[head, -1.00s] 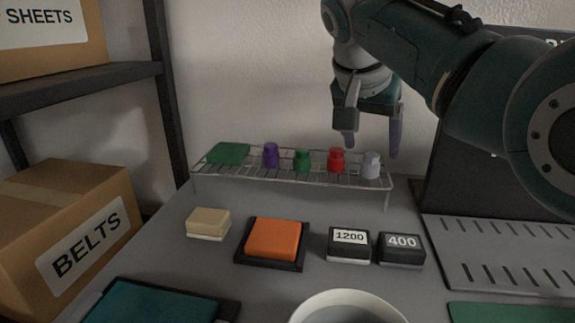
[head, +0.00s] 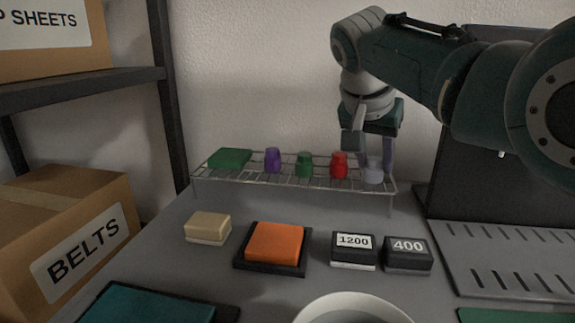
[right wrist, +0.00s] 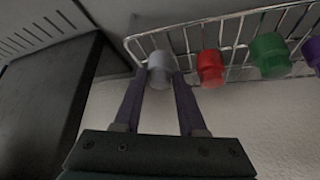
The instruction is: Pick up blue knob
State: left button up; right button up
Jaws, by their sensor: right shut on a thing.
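A pale blue-grey knob (head: 373,174) stands at the right end of the wire rack (head: 290,180). No strongly blue knob shows. My right gripper (head: 374,164) points down and is shut on this pale knob, which still appears to be at rack level. In the right wrist view, the pale knob (right wrist: 160,66) sits between the two finger ends of my right gripper (right wrist: 160,76). My left gripper is not in view.
Red (head: 339,166), green (head: 304,164) and purple (head: 272,160) knobs and a green block (head: 229,159) share the rack. Blocks marked 1200 (head: 352,250) and 400 (head: 407,254) lie in front. A dark panel (head: 480,150) stands close on the right.

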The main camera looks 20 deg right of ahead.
grip_shut()
jog(key=shift+r, duration=0.1)
